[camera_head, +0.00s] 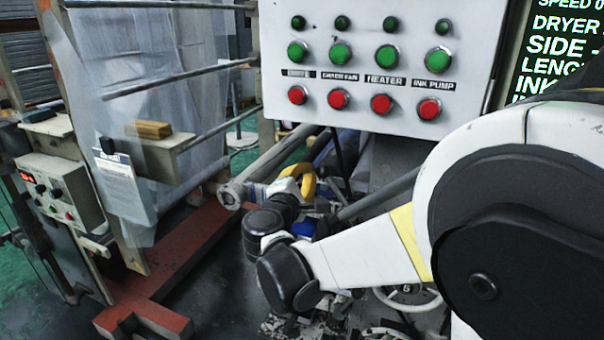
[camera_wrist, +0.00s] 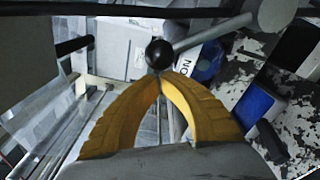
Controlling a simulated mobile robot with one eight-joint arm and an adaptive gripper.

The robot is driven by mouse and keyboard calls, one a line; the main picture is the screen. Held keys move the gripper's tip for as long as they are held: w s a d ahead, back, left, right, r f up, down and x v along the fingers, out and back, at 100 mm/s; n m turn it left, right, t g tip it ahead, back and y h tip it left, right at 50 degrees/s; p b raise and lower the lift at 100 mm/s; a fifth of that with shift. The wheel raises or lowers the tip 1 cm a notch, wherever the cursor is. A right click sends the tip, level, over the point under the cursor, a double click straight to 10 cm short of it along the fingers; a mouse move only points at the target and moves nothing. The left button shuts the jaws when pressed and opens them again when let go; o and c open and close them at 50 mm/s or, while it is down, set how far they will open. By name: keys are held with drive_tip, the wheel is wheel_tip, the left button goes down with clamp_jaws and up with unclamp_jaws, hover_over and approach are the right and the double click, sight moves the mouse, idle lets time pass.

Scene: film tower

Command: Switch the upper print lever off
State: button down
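A lever with a round black knob (camera_wrist: 159,53) shows in the wrist view. Its grey rod (camera_wrist: 215,33) runs up and right from the knob to a grey cylindrical end. My gripper (camera_wrist: 160,77) has two yellow fingers that arch together, with their tips meeting just below the knob in the picture. The fingers look shut with nothing between them; whether the tips touch the knob I cannot tell. In the head view my gripper (camera_head: 306,183) is small and partly hidden behind my wrist, below the control panel. I cannot make out the knob there.
A white control panel (camera_head: 375,100) with green and red buttons hangs above my arm. A metal roller (camera_head: 265,168) lies left of my gripper. A frame with translucent film (camera_head: 140,70) and a small control box (camera_head: 58,192) stand at left. Dark floor lies below the roller.

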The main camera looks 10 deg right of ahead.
sight(329, 178)
drive_tip(key=shift+r, duration=0.1)
drive_tip(key=shift+s+d+r+m, duration=0.15)
drive_tip(key=shift+d+r+m, duration=0.1)
drive_tip(key=shift+m, duration=0.15)
drive_tip(key=shift+r+p, duration=0.15)
drive_tip(key=shift+p, duration=0.2)
drive_tip(key=s+d+r+m+p, duration=0.1)
drive_tip(key=d+m, duration=0.1)
drive_tip(key=s+d+r+m+p, duration=0.1)
drive_tip(key=s+d+r+m, duration=0.1)
drive_tip(key=shift+r+m+p, duration=0.3)
drive_tip(key=shift+m+p, duration=0.1)
drive_tip(key=s+d+m+p, duration=0.1)
drive_tip(key=s+d+m, duration=0.3)
drive_tip(key=d+m, duration=0.1)
drive_tip(key=shift+s+d+r+t, duration=0.3)
drive_tip(key=shift+s+d+r, duration=0.1)
drive_tip(key=shift+d, duration=0.4)
